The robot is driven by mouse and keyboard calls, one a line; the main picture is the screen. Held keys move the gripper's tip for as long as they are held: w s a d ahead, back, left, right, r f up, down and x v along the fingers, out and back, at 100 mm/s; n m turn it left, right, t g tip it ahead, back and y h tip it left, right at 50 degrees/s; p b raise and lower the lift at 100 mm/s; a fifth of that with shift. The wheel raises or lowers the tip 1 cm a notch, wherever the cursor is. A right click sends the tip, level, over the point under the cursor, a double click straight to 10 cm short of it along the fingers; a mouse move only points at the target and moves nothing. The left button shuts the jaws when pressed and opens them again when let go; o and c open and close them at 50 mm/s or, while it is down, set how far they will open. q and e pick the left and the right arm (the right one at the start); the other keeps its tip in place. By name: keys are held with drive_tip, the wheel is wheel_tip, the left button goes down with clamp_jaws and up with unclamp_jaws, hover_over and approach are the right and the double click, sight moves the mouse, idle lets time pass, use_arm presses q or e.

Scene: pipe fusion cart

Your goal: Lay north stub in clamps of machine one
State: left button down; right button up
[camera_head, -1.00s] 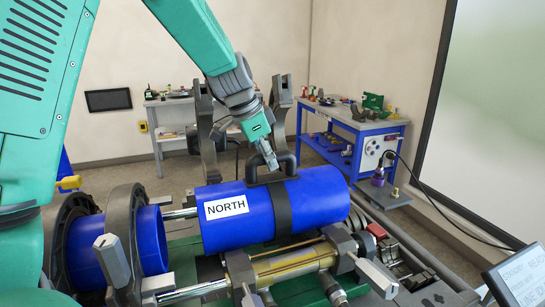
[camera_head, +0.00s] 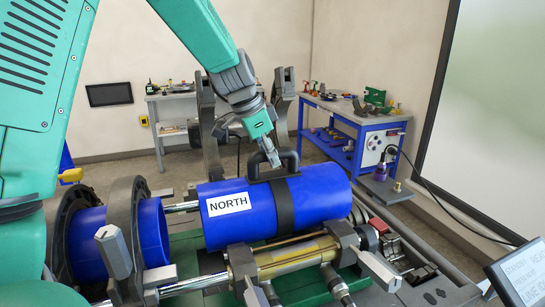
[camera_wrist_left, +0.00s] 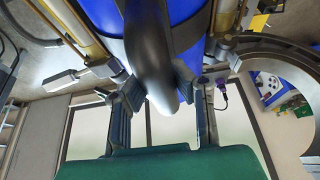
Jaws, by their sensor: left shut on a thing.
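The north stub is a thick blue pipe (camera_head: 325,200) with a white NORTH label, a dark band and a black arched handle (camera_head: 286,155). It lies level over the machine, in line with the blue pipe (camera_head: 152,235) in the left clamp ring (camera_head: 122,205). My left gripper (camera_head: 273,160) is shut on the handle from above. In the left wrist view the fingers (camera_wrist_left: 158,92) sit either side of the handle (camera_wrist_left: 150,60). Open clamp halves (camera_head: 209,125) stand upright behind the stub. Whether the stub touches the lower clamp seats is hidden. My right gripper is not in view.
A brass-coloured cylinder (camera_head: 290,260) and grey clamp blocks run along the near side of the machine. A screen (camera_head: 520,275) stands at the lower right. A blue workbench (camera_head: 350,125) with tools and a grey bench (camera_head: 170,110) are at the back.

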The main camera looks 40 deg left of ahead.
use_arm(q)
drive_tip(key=shift+d, duration=0.9)
drive_tip(key=shift+a+f+b, duration=0.35)
drive_tip(key=c, duration=1.3)
unclamp_jaws()
drive_tip(key=shift+a, duration=0.35)
drive_tip(key=shift+s+f, duration=0.1)
drive_tip(key=shift+f, duration=0.05)
drive_tip(key=shift+d, duration=0.3)
drive_tip(key=shift+r, duration=0.4)
drive_tip(key=v, duration=0.7)
drive_tip(key=a+v, duration=0.1)
drive_tip(key=v, duration=0.2)
drive_tip(key=shift+s+a+r, duration=0.1)
drive_tip(key=shift+s, duration=0.05)
drive_tip(key=shift+s+r, duration=0.1)
drive_tip(key=shift+r, duration=0.3)
drive_tip(key=shift+d+r, duration=0.1)
drive_tip(key=shift+d, duration=0.3)
drive_tip(key=shift+a, duration=0.1)
